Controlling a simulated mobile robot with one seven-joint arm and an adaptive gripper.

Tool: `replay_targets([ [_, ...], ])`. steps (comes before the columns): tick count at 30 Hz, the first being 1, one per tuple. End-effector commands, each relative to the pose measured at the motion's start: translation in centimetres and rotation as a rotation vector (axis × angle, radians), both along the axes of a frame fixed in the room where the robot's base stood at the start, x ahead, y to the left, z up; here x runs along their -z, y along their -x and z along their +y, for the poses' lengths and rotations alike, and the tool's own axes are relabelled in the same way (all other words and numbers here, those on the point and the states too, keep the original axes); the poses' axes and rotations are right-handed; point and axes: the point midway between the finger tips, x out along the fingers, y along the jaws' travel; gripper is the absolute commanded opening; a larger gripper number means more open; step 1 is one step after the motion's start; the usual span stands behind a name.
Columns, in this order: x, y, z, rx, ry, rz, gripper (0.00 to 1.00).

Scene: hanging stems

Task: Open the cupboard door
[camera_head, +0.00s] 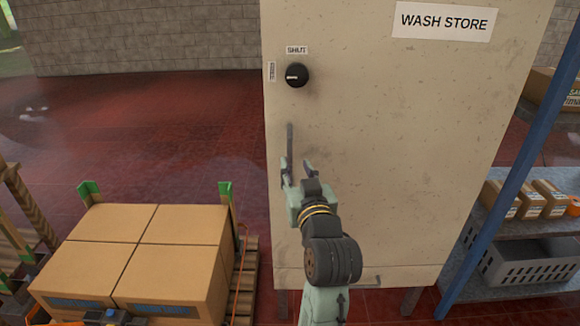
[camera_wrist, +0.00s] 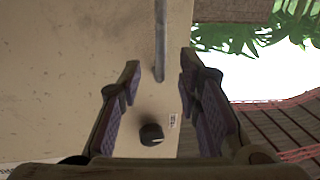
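The cupboard (camera_head: 400,130) is a tall, worn cream cabinet with a "WASH STORE" sign, and its door looks closed. A grey vertical bar handle (camera_head: 290,140) is near the door's left edge; it also shows in the wrist view (camera_wrist: 160,40). Above it is a round black knob (camera_head: 297,75), its white mark pointing left towards a small side label; a "SHUT" label is above. The knob also shows in the wrist view (camera_wrist: 151,134). My gripper (camera_head: 297,166) is open in front of the handle's lower part. In the wrist view the bar lies between the spread fingers (camera_wrist: 160,75), apparently touching neither.
Cardboard boxes (camera_head: 135,255) on a pallet with green corner posts stand left of the cupboard. A blue-posted shelf (camera_head: 520,150) with small cartons and a grey crate (camera_head: 530,262) is close on the right. Red floor (camera_head: 150,130) is open behind the boxes.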

Motion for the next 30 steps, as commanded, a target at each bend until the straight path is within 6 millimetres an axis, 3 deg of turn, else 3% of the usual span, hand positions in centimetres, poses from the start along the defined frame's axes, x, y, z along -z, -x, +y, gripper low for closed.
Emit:
replay_targets([
  [6,-0.3,-4.6,1.0,-0.004,0.0,0.003,0.31],
  [12,-0.2,-7.1,1.5,-0.003,-0.001,0.001,0.31],
  [24,0.0,-7.9,1.6,-0.002,0.0,0.0,0.31],
  [30,0.0,-7.9,1.6,-0.002,0.0,0.0,0.19],
])
